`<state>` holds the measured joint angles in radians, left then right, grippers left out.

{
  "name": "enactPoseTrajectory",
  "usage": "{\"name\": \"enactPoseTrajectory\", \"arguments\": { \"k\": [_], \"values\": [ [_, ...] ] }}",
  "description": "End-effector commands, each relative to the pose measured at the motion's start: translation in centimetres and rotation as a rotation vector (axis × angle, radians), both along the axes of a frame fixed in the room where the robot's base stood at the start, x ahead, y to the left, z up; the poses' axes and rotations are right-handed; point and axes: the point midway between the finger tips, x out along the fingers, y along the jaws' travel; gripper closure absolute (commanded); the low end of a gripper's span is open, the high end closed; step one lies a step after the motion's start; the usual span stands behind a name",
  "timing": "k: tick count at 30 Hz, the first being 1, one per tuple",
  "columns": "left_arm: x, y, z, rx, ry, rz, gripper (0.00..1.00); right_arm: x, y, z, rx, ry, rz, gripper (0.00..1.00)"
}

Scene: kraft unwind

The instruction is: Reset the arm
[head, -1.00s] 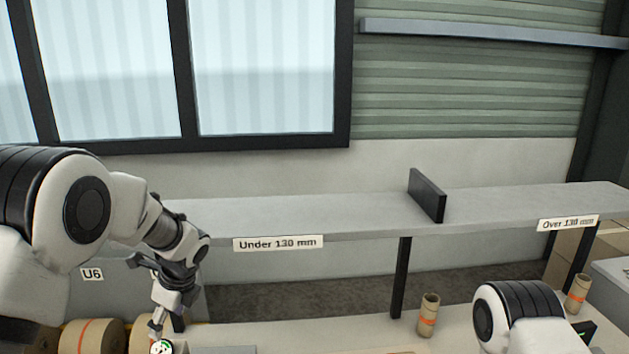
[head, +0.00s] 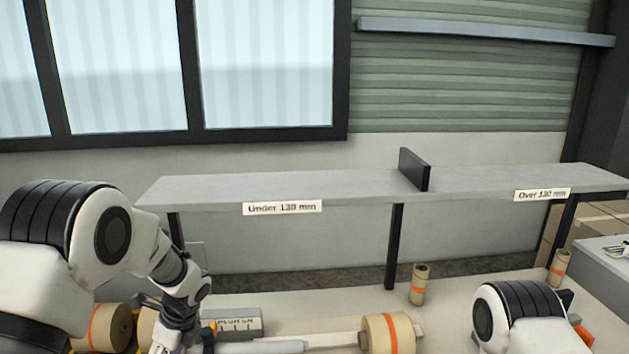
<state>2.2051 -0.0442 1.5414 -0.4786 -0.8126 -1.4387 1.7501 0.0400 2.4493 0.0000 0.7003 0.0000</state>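My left arm comes in from the left, bent downward at the wrist. My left gripper (head: 182,342) is at the bottom edge, beside the tan rolls, and its fingertips are cut off or hidden, so I cannot tell whether it is open or holds anything. Of my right arm only a white and black rounded joint shows at the bottom right. My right gripper is out of view.
A grey shelf (head: 340,185) has labels "Under 130 mm" (head: 282,208) and "Over 130 mm" (head: 542,195), split by a dark divider (head: 414,169). On the bench are a banded roll (head: 388,334) on a shaft, rolls at left (head: 108,328), and two upright tubes (head: 418,285) (head: 559,266).

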Motion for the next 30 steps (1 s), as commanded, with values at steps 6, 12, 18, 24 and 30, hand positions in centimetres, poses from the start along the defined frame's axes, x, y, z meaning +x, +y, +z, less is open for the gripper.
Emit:
{"name": "enactPoseTrajectory", "arguments": {
  "k": [6,12,18,24,30],
  "values": [
    [-6.1,0.0,-9.7,-0.033,0.156,0.032,0.33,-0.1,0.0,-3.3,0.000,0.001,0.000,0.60],
    [-16.8,-1.6,-22.5,-0.117,0.276,0.207,0.33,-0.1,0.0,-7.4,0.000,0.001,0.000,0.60],
    [-31.6,-4.8,-33.2,-0.145,0.239,0.743,0.33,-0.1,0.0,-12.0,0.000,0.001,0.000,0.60],
    [-36.2,-5.6,-32.5,-0.106,-0.174,1.537,0.33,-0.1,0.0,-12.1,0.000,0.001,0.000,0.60],
    [-32.6,-5.1,-32.6,-0.181,-0.392,1.844,0.33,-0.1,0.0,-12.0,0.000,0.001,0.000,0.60]
  ]
}}
